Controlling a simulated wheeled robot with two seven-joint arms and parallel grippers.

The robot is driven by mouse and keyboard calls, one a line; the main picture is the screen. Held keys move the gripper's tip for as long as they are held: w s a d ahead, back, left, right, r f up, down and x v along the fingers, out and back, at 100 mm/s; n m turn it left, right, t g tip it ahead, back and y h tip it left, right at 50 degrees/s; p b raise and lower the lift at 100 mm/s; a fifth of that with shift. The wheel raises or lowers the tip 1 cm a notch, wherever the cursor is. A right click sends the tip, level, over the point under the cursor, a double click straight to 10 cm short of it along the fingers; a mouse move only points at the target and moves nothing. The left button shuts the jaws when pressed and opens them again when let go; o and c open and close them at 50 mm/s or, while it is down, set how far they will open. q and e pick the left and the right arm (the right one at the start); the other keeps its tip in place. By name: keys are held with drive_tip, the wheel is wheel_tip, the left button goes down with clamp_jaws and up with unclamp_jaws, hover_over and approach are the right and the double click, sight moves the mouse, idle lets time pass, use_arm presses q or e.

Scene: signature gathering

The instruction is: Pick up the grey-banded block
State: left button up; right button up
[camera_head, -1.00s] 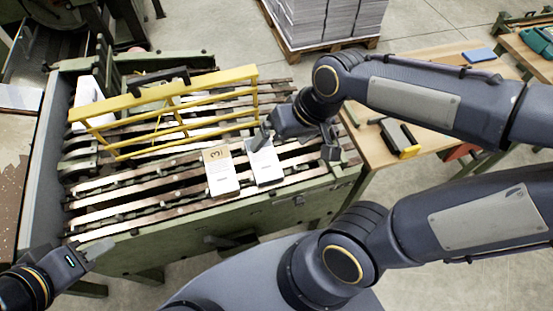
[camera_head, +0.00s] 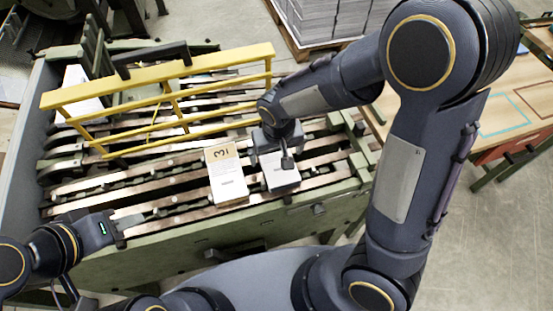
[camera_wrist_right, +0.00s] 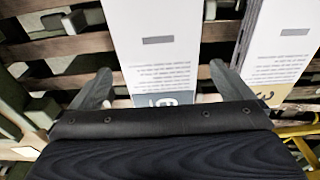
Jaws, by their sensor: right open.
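The grey-banded block (camera_head: 281,176) is a white printed block lying on the slatted machine bed, partly hidden under my right gripper in the head view. In the right wrist view the block (camera_wrist_right: 157,45) shows a blue-grey band with a numeral at its lower end. My right gripper (camera_head: 272,152) is open. Its two fingers stand on either side of this block in the wrist view (camera_wrist_right: 161,75); I cannot tell whether they touch it. A tan-banded block (camera_head: 226,172) marked 3 lies just left of it. My left gripper (camera_head: 132,220) is over the bed's front left, apparently empty.
A yellow rail frame (camera_head: 165,90) stands across the bed behind the blocks. The green machine edge (camera_head: 190,248) runs along the front. A wooden table (camera_head: 515,115) stands at the right, and stacked paper (camera_head: 320,18) on a pallet is at the back.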

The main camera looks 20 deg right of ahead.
wheel_tip(320, 180, down, 2)
drive_tip(key=shift+w+f, duration=0.1)
drive_tip(key=shift+w, duration=0.05)
drive_tip(key=c, duration=1.2)
drive_tip(key=shift+o, duration=0.2)
